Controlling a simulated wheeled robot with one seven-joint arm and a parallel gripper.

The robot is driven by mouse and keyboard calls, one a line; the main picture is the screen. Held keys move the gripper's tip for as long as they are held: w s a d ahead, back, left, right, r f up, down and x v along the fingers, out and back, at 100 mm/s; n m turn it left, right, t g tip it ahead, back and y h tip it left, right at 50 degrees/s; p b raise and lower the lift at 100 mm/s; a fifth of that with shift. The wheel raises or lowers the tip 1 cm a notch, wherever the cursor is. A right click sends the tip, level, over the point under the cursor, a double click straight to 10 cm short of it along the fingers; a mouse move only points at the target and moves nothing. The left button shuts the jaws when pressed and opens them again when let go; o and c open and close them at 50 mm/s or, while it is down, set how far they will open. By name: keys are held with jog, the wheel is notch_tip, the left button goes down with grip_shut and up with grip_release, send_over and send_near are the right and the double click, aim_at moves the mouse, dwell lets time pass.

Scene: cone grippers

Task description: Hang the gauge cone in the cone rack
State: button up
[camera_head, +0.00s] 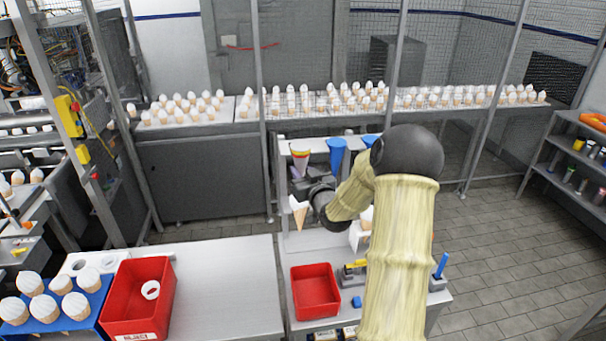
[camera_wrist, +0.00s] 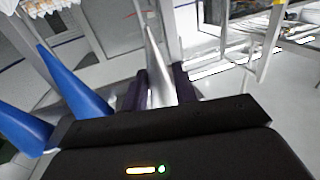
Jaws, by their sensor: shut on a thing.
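In the head view my gripper (camera_head: 316,200) is partly hidden by my arm and is in front of and below the cone rack (camera_head: 317,144). My arm hides the rack's right part.
A red bin (camera_head: 316,291) stands on the near bench, with a blue block (camera_head: 356,302) beside it. A larger red reject bin (camera_head: 139,299) stands left, beside a blue tray of cones. A mesh fence and cone-filled tables (camera_head: 199,124) are behind. Floor at right is clear.

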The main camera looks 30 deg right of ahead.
jog(key=shift+w, duration=0.25)
jog(key=shift+w+d+b, duration=0.15)
jog(key=shift+w+d, duration=0.05)
jog(key=shift+w, duration=0.3)
jog(key=shift+w+d+b, duration=0.15)
jog(key=shift+w, duration=0.35)
jog(key=shift+w, duration=0.15)
jog(key=shift+b, duration=0.4)
jog(key=shift+w+f, duration=0.1)
jog(key=shift+w, duration=0.05)
dwell(0.6)
jog(key=shift+d, duration=0.25)
jog(key=shift+c, duration=0.4)
jog(key=shift+a+f+b, duration=0.15)
jog(key=shift+a+b, duration=0.15)
jog(key=shift+c, duration=0.4)
jog(key=shift+s, duration=0.2)
jog(key=shift+d+f, duration=0.15)
